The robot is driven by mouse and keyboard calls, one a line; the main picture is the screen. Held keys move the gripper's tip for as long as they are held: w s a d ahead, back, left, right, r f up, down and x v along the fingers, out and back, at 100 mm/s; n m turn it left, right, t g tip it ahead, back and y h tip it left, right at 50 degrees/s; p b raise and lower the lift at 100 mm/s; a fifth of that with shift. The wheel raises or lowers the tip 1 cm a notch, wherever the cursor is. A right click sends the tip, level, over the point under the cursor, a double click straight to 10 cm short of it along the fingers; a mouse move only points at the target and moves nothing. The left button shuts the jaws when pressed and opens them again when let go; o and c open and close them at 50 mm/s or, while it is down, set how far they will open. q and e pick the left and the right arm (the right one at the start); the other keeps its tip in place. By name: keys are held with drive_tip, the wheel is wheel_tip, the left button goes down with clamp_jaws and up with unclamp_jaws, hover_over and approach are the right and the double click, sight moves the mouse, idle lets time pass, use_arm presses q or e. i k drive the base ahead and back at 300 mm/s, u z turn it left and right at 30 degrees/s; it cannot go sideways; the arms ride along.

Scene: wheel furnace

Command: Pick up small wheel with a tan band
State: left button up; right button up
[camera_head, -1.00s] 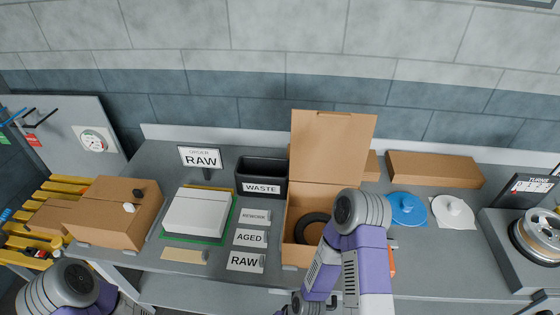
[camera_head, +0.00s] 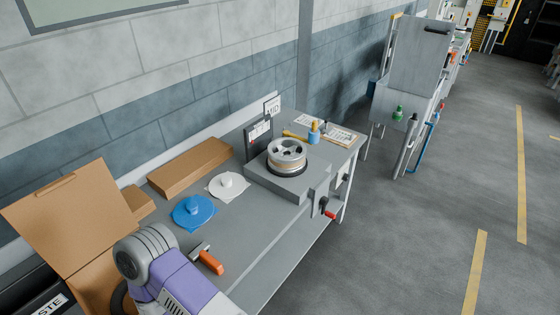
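A small metal wheel (camera_head: 286,153) with a tan band around its side stands on a grey block (camera_head: 291,178) toward the right end of the bench. Its silver rim and dark openings face up, and a dark ring shows at its base. Neither of my grippers shows in the view.
An open cardboard box (camera_head: 72,219) stands at the left. A blue disc (camera_head: 193,212), a white disc (camera_head: 228,186), an orange-handled tool (camera_head: 210,263) and a flat carton (camera_head: 191,167) lie on the bench (camera_head: 243,230). A small display (camera_head: 258,136) stands behind the wheel. Open floor lies right.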

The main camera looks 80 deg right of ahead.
sight(281, 163)
drive_tip(key=z, duration=2.65)
drive_tip(key=k, duration=0.3)
